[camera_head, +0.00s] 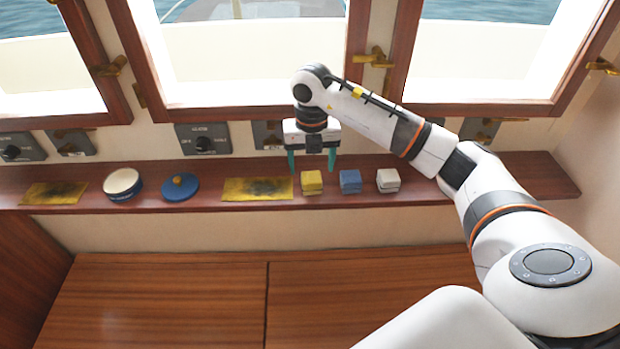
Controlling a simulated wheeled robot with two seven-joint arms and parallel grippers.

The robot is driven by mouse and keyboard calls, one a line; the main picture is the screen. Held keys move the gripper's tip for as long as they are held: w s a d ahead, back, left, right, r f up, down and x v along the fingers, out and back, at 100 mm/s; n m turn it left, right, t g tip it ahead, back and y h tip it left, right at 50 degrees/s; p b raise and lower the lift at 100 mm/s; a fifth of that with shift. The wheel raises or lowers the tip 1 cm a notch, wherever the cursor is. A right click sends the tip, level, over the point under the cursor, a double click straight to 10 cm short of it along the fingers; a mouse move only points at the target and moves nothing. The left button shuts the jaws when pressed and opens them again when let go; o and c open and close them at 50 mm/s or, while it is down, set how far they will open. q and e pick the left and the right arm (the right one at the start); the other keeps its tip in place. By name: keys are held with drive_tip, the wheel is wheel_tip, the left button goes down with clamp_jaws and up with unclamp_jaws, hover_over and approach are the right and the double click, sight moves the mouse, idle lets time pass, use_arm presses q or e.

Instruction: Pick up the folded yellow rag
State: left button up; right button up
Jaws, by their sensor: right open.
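The folded yellow rag (312,186) is a small block-like bundle on the narrow wooden shelf (460,192) under the windows. My right gripper (311,168) points down just behind and above it in the head view. Its two teal fingers are spread, one to each side of the rag's upper edge, with nothing between them. I cannot tell the exact height of the fingertips over the rag. The rag shows fully and rests upright on the shelf. My left gripper is out of view.
A folded blue rag (350,181) and a folded white rag (388,180) sit to the right. A stained flat yellow cloth (235,190) lies close left. Further left are a blue lid (180,189), a round tin (122,181) and another flat cloth (54,194). Windows and wall panels stand behind.

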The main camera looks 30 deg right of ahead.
sight(311, 176)
wheel_tip(311, 176, down, 5)
drive_tip(key=shift+w+d+r+p, duration=0.1)
drive_tip(key=shift+w+r+p, duration=0.05)
drive_tip(key=shift+p, duration=0.85)
drive_tip(key=shift+f, duration=0.6)
drive_tip(key=c, duration=1.1)
drive_tip(key=shift+o, duration=0.2)
drive_tip(key=shift+w+r, duration=0.1)
drive_tip(key=shift+r, duration=0.45)
wheel_tip(311, 176, up, 9)
drive_tip(key=shift+r+b, duration=0.1)
drive_tip(key=shift+b, duration=1.1)
